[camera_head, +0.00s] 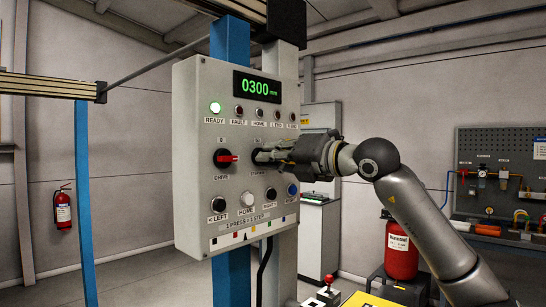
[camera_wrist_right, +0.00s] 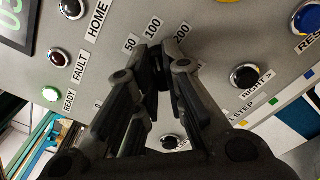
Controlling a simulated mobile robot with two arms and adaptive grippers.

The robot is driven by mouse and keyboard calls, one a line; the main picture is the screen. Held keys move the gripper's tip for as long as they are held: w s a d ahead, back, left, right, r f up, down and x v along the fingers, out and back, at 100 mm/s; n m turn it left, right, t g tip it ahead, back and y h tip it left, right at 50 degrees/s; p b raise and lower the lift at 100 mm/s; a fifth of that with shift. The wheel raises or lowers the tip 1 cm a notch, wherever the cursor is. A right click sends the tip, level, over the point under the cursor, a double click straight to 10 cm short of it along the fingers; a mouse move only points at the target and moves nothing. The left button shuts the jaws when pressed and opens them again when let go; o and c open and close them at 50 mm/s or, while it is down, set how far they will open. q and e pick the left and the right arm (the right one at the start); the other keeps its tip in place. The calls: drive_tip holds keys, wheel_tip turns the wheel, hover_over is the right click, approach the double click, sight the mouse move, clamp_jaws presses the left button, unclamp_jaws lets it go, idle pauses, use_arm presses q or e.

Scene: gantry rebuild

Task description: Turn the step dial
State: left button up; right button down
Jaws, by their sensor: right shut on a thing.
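The step dial (camera_wrist_right: 154,72) is a black knob on the front of a grey control panel (camera_head: 190,190). The labels 50, 100 and 200 show around it in the right wrist view. My right gripper (camera_head: 264,156) reaches in from the right and is shut on the dial. Its fingers hide most of the knob, and I cannot tell which label it points to. The green display (camera_head: 260,87) reads 0300 mm. The green READY lamp (camera_head: 215,108) is lit. My left gripper is not in view.
The red drive switch (camera_head: 228,158) is left of the dial. Below are the left button (camera_head: 218,204), white home button (camera_head: 248,200), right button (camera_head: 271,194) and blue reset button (camera_head: 292,189). A red cylinder (camera_head: 400,260) stands below my right arm.

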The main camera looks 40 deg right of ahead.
drive_tip(key=shift+n, duration=0.3)
drive_tip(key=shift+a+n+p, duration=0.15)
drive_tip(key=shift+n+p, duration=0.45)
drive_tip(key=shift+n, duration=3.6)
drive_tip(key=c, duration=1.5)
unclamp_jaws()
drive_tip(key=shift+s+d, duration=0.15)
drive_tip(key=shift+s, duration=1.85)
drive_tip(key=shift+s+d, duration=0.2)
drive_tip(key=shift+s, duration=1.8)
drive_tip(key=shift+s+d, duration=0.15)
drive_tip(key=shift+s, duration=1.85)
